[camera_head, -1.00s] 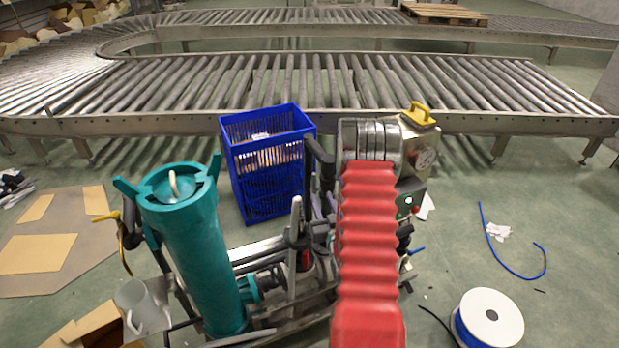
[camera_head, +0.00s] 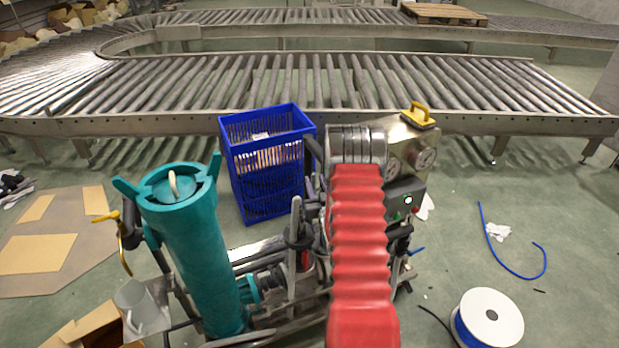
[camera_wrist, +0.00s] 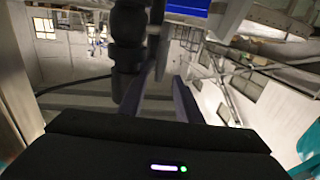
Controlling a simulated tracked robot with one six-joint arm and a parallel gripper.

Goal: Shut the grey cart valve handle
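The cart (camera_head: 270,338) stands in front of me with a tall teal cylinder. A slim upright grey lever (camera_head: 295,215) with a black fitting on it looks like the grey valve handle; I cannot tell whether the valve is open or shut. In the wrist view, my gripper (camera_wrist: 170,75) shows two dark fingers with a gap between them and nothing clearly held. A black jointed fitting (camera_wrist: 128,45) stands close by the left finger; I cannot tell if they touch. In the head view, my red ribbed arm hides most of the gripper.
The teal cylinder (camera_head: 195,250) stands left of the lever. A blue crate (camera_head: 265,165) is behind it, before the roller conveyor (camera_head: 300,85). A metal box with gauges (camera_head: 410,150) is to the right. A cable spool (camera_head: 488,318) and blue hose lie on the right floor.

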